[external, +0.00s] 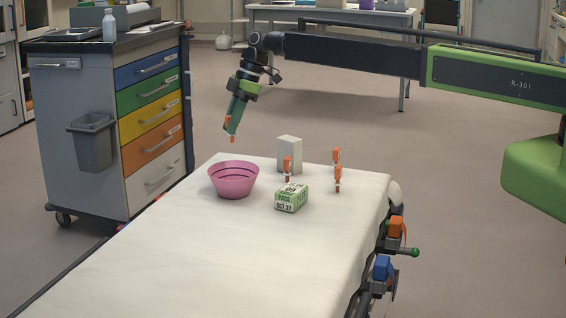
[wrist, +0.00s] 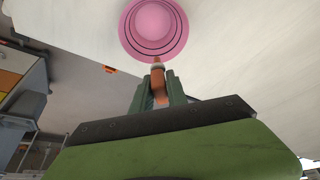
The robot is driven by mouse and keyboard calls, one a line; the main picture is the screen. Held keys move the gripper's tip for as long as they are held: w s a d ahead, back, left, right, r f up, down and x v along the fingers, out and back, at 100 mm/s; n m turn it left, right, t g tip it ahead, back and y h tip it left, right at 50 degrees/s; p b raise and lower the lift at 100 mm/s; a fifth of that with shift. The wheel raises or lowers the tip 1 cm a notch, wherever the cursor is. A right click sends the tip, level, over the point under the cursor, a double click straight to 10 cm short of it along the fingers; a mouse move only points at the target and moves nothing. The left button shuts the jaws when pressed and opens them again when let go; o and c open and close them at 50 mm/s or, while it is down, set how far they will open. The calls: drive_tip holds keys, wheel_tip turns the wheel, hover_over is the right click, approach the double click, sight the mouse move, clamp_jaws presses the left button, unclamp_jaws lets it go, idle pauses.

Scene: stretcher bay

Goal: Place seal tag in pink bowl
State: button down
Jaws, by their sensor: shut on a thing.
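My gripper (external: 231,126) is raised above the bowl's level and points down. Its green fingers are shut on a small orange seal tag (wrist: 159,88), which pokes out past the tips. The tag hangs clear of the bowl. Similar orange pieces (external: 287,168) (external: 337,172) stand to the right on the stretcher.
A green and white printed box (external: 291,198) and a grey block (external: 289,153) stand right of the bowl. A drawer cart (external: 150,110) with a grey bin is to the left. Orange and blue clamps (external: 396,230) sit on the stretcher's right rail. The near stretcher top is clear.

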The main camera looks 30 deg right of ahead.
wheel_tip(320, 180, down, 10)
drive_tip(key=b, duration=0.9)
drive_tip(key=shift+f+b, duration=0.2)
drive_tip(key=shift+b, duration=0.1)
drive_tip(key=shift+r, duration=0.1)
drive_tip(key=c, duration=1.2)
unclamp_jaws()
drive_tip(key=shift+c, duration=0.2)
wheel_tip(320, 180, up, 7)
drive_tip(key=p, duration=0.7)
drive_tip(key=shift+r, duration=0.2)
drive_tip(key=shift+f, duration=0.25)
